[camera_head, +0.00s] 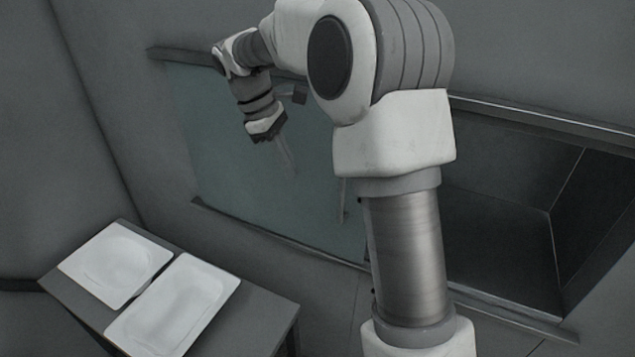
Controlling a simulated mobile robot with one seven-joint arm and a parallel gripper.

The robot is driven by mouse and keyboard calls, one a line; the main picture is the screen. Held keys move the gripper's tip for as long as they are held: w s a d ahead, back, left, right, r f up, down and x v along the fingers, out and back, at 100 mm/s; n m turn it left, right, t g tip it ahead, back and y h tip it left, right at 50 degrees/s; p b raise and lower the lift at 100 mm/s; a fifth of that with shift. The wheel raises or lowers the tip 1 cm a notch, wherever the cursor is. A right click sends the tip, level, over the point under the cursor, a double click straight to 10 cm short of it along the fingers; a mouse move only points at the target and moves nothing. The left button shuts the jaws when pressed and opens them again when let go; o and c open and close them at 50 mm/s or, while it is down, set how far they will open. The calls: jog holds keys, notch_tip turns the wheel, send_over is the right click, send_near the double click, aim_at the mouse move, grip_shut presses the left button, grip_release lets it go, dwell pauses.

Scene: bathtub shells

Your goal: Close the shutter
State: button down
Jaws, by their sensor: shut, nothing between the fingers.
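The shutter is a flat, dull green panel (230,175) set between an upper and a lower rail on the back wall. It covers the left part of a wide opening (500,215), and the right part stands open onto a dark recess. A thin upright bar (344,200) shows near the panel's right side, partly hidden by my arm. My gripper (266,134) is shut and empty, pointing down in front of the panel's upper middle. A faint slanted strip shows just below it on the panel; I cannot tell if it is a reflection. Whether the gripper touches the panel is unclear.
A dark table (262,318) stands at the lower left. It carries two white, shallow bathtub shells, a left one (115,265) and a right one (175,305). The upper rail (545,122) and the lower rail (290,245) run along the wall. My arm hides the middle of the opening.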

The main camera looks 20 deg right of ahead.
jog(key=w+d+f, duration=0.1)
jog(key=w, duration=0.1)
jog(key=g, duration=0.1)
send_near(329, 205)
jog(key=s+a+f, duration=0.2)
jog(key=s+f, duration=0.2)
jog(key=f, duration=0.2)
jog(key=s+d, duration=0.1)
jog(key=s+d+p, duration=0.1)
jog(key=d, duration=0.1)
jog(key=shift+r+n, duration=0.3)
jog(key=shift+r, duration=0.1)
jog(key=shift+s, duration=0.1)
